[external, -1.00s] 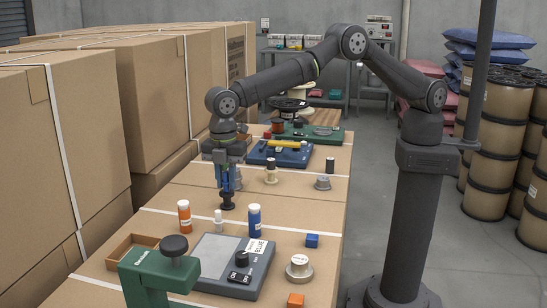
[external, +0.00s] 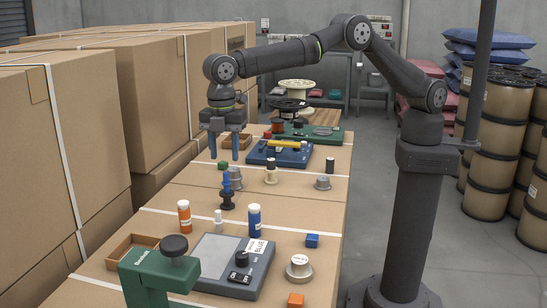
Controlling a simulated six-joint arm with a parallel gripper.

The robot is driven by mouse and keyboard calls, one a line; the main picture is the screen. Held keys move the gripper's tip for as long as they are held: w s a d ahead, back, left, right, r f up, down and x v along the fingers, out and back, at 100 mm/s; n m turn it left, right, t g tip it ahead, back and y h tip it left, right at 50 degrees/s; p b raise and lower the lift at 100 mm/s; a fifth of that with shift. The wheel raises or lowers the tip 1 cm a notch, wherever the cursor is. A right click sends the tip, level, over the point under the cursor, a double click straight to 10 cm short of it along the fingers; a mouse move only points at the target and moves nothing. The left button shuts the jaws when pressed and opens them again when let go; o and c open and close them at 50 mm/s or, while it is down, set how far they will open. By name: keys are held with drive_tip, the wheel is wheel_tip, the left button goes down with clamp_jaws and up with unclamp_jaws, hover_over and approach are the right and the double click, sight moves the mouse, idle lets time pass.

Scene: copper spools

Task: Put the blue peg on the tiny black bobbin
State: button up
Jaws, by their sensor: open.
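The blue peg (external: 226,182) stands upright on the tiny black bobbin (external: 227,203), which sits on the cardboard-topped surface left of the middle. The peg's lower end is hidden in the bobbin's upper part. My gripper (external: 224,153) is open and empty, its two fingers pointing down, above and apart from the peg.
Near the bobbin are an orange bottle (external: 184,216), a small white spool (external: 219,220) and a blue bottle (external: 254,220). A small green block (external: 223,166) is just behind the peg. A scale (external: 222,262) and green stand (external: 155,272) are in front.

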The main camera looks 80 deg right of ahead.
sight(227, 182)
wheel_tip(227, 182, up, 4)
drive_tip(key=shift+f, duration=0.1)
idle(0.4)
wheel_tip(227, 182, down, 12)
drive_tip(key=shift+s+f, duration=0.1)
drive_tip(key=shift+f, duration=0.1)
wheel_tip(227, 182, up, 3)
drive_tip(key=shift+f, duration=0.2)
drive_tip(key=shift+r, duration=0.85)
